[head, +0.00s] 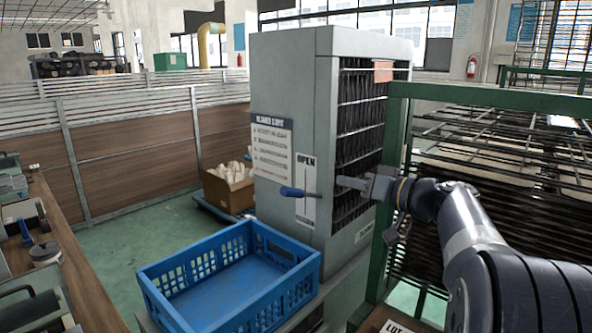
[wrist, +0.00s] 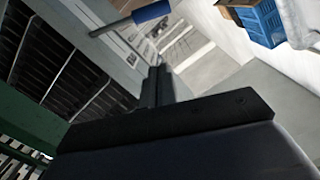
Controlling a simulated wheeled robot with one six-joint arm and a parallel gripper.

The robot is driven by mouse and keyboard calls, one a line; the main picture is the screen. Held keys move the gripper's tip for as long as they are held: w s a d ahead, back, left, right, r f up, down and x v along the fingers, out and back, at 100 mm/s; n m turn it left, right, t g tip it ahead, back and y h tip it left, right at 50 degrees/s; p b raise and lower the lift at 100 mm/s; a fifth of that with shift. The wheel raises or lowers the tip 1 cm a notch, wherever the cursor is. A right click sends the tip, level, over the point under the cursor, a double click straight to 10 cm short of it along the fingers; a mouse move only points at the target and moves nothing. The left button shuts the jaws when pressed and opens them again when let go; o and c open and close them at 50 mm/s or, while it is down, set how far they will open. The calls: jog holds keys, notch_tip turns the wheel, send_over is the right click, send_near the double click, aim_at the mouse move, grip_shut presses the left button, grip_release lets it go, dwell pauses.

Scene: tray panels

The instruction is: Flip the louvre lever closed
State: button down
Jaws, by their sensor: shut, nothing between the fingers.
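The louvre lever (head: 291,192) has a blue grip on a short metal rod. It stands out roughly level from a white plate marked OPEN at the top (head: 306,163), on the side of a grey cabinet (head: 290,90). The lever also shows at the top of the wrist view (wrist: 151,12). Dark louvre slats (head: 358,120) fill the cabinet's right face; their exact angle is hard to tell. My gripper (head: 342,182) is shut and empty, just right of the lever plate by the cabinet's corner, apart from the blue grip. Its fingers also show in the wrist view (wrist: 157,84).
A blue crate (head: 225,285) stands below the lever. A green-framed wire rack (head: 480,92) is close on the right, beside my arm. A cardboard box (head: 229,187) sits behind the cabinet. A cluttered wooden bench (head: 75,250) runs along the left.

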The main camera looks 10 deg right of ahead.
jog(key=shift+w+d+r, duration=0.1)
jog(key=shift+r, duration=0.4)
jog(key=p, duration=0.3)
send_over(303, 195)
jog(key=v, duration=0.3)
jog(key=f, duration=0.1)
jog(key=a+f, duration=0.1)
jog(key=f, duration=0.1)
jog(key=a+f, duration=0.1)
jog(key=shift+f+p, duration=0.2)
jog(key=shift+p, duration=0.1)
jog(key=shift+f+b, duration=0.1)
jog(key=shift+b, duration=0.2)
